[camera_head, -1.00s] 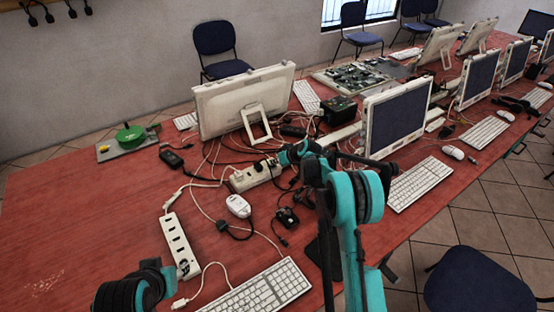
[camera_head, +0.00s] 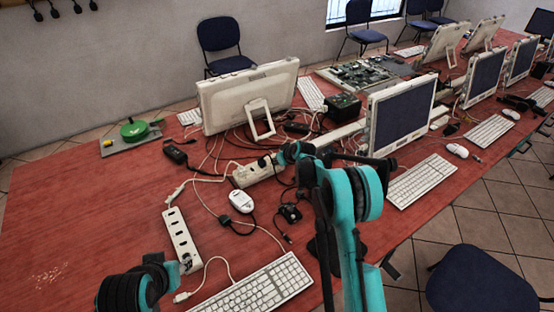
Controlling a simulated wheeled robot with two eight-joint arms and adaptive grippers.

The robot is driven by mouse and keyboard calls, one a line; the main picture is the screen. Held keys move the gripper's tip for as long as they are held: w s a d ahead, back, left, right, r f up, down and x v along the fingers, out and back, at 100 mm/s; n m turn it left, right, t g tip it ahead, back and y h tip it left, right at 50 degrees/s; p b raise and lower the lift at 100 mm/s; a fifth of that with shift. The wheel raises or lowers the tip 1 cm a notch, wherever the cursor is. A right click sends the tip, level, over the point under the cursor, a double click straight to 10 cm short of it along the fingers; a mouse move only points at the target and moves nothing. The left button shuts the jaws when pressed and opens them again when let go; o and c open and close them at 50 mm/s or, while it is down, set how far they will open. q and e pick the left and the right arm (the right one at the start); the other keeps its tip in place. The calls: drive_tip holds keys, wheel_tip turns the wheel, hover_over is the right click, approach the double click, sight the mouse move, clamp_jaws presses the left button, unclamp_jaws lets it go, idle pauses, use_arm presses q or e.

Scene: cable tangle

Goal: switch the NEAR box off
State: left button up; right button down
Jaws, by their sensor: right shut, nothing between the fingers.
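A white power strip (camera_head: 179,236) with several dark sockets lies nearest me on the red table, slanting down to the right. A second white strip (camera_head: 249,175) lies farther back. My left gripper's fingers are not clear. My right gripper (camera_head: 270,161) is shut and empty, by the right end of the farther strip.
A white mouse (camera_head: 241,201), a small black adapter (camera_head: 290,212) and a keyboard (camera_head: 259,288) lie close by, with loose cables among them. A monitor (camera_head: 246,92) seen from behind stands at the back. The table's left part is mostly clear.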

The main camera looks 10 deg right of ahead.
drive_tip(key=shift+d+f, duration=0.1)
drive_tip(key=shift+f, duration=0.2)
drive_tip(key=shift+w+d, duration=0.1)
drive_tip(key=shift+d, duration=0.55)
drive_tip(key=shift+r, duration=0.1)
drive_tip(key=r+p, duration=0.1)
drive_tip(key=r, duration=0.1)
drive_tip(key=a+r+p, duration=0.1)
drive_tip(key=r+p, duration=0.1)
drive_tip(key=r, duration=0.1)
drive_tip(key=s+a+p+v, duration=0.1)
drive_tip(key=p+v, duration=0.1)
drive_tip(key=v, duration=0.7)
drive_tip(key=shift+s, duration=0.1)
